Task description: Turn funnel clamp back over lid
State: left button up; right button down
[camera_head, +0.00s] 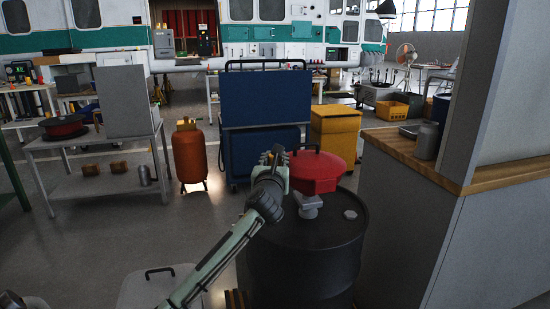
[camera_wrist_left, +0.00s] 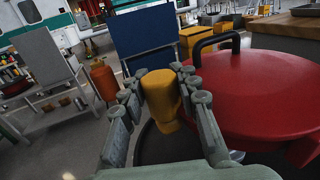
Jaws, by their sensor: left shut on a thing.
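A red faceted funnel lid (camera_head: 318,172) with a black handle sits above a black drum (camera_head: 305,255). In the left wrist view the red lid (camera_wrist_left: 262,100) fills the right side, with its black handle (camera_wrist_left: 220,43) on top. My left gripper (camera_head: 276,157) is at the lid's left edge. In the left wrist view my left gripper (camera_wrist_left: 162,88) is shut on an upright yellow grip (camera_wrist_left: 160,98), which looks like part of the funnel clamp. The rest of the clamp is hidden by the fingers. My right gripper is not in view.
A grey fitting (camera_head: 308,205) and a small bung (camera_head: 350,214) are on the drum top. A wood-topped counter (camera_head: 405,150) stands close on the right. A blue panel cart (camera_head: 265,100), orange gas bottle (camera_head: 189,155) and yellow cabinet (camera_head: 335,130) stand behind.

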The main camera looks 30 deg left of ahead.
pick_arm(q)
jog(key=m+t+h, duration=0.1)
jog(key=m+h, duration=0.2)
jog(key=h, duration=0.1)
jog(key=m+t+h, duration=0.1)
jog(key=m+h, duration=0.1)
jog(key=h, duration=0.2)
jog(key=shift+a+f+m, duration=0.1)
jog(key=shift+m, duration=0.3)
jog(key=shift+m+h, duration=0.4)
jog(key=shift+h, duration=0.6)
jog(key=m+h+b, duration=0.1)
jog(key=m+h, duration=0.1)
jog(key=h, duration=0.1)
jog(key=shift+h+b, duration=0.3)
jog(key=m+g+h+b, duration=0.1)
jog(key=m+h+b, duration=0.1)
jog(key=m+h, duration=0.1)
jog(key=shift+g+h, duration=0.4)
jog(key=shift+h, duration=0.2)
jog(key=shift+m+g+h, duration=0.3)
jog(key=shift+m+h, duration=0.1)
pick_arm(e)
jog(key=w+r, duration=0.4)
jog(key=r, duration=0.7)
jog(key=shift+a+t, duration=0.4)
pick_arm(q)
jog(key=o, duration=1.2)
jog(key=shift+d, duration=0.2)
